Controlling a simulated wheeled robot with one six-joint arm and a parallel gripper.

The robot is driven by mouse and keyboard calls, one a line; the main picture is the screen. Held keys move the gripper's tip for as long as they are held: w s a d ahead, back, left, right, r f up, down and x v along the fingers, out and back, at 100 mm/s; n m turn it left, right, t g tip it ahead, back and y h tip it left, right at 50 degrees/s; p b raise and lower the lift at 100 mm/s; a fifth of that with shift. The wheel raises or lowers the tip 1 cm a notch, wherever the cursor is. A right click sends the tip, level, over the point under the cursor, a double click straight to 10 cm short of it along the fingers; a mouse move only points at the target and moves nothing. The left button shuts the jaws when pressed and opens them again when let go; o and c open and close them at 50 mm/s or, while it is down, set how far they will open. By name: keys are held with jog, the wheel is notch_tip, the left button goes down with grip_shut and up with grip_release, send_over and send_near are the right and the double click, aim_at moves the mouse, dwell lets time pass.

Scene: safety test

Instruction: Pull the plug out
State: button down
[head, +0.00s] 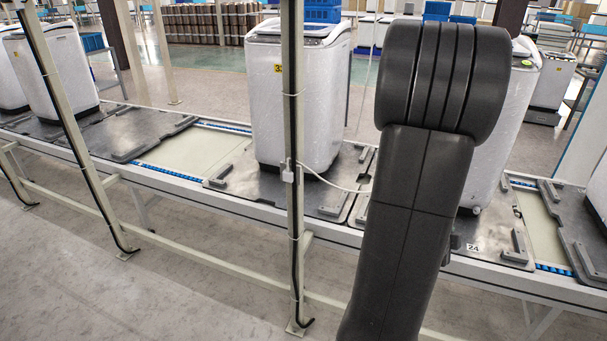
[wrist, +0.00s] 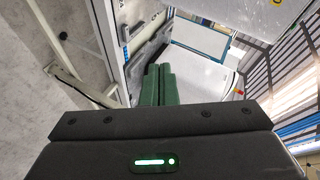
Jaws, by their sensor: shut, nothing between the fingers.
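A small white plug (head: 288,173) sits at a socket on an upright post (head: 292,110) in the head view. A thin white cable (head: 330,184) runs from it to the right, past the front of a white washing machine (head: 297,100). My gripper (wrist: 158,72) shows in the wrist view as two green fingers, shut together with nothing between them. My dark arm fills the right of the head view and hides the gripper there. I cannot make out the plug in the wrist view.
Several washing machines stand along a conveyor (head: 160,185) with dark pallets. Slanted posts (head: 75,125) with black cables and a low rail (head: 195,245) stand in front of it. The grey floor (head: 110,290) at the lower left is clear.

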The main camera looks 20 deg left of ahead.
jog(key=s+d+f+m+g+h+b, duration=0.2)
jog(key=d+f+m+g+h, duration=0.2)
jog(key=d+m+h, duration=0.5)
jog(key=m+h, duration=0.1)
jog(key=m, duration=0.2)
jog(key=shift+f+g+b, duration=0.3)
jog(key=shift+f+b, duration=0.05)
jog(key=shift+b, duration=0.05)
jog(key=shift+s, duration=0.1)
